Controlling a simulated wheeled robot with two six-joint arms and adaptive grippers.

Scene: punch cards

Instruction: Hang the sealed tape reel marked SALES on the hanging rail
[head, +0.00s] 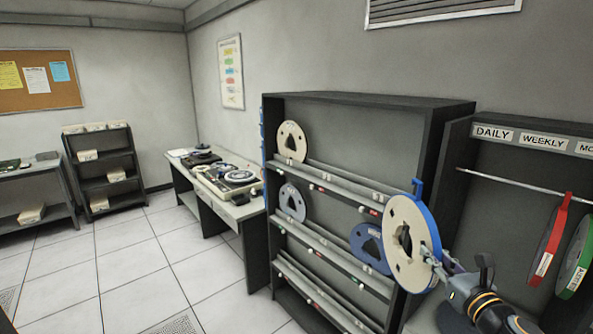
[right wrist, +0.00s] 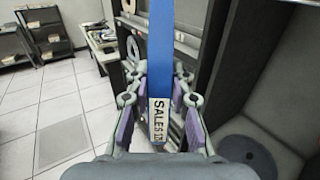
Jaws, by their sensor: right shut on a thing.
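My right gripper (head: 436,262) is shut on the SALES tape reel (head: 400,212), a cream disc with a blue band and a blue hook at its top. It is held upright in front of the shelf unit's right side. In the right wrist view the blue band (right wrist: 159,50) stands between the fingers, with its label reading SALES (right wrist: 158,120). The hanging rail (head: 510,182) is a thin bar in the open cabinet at the right, beyond the reel. A red reel (head: 550,240) and a green reel (head: 577,260) hang from it. My left gripper is not in view.
The dark shelf unit (head: 372,100) holds several loose reels, including a blue one (head: 368,247). Signs DAILY (head: 493,133) and WEEKLY (head: 543,142) sit above the rail. The rail's left stretch is bare. A dark disc (right wrist: 248,153) lies at lower right in the right wrist view.

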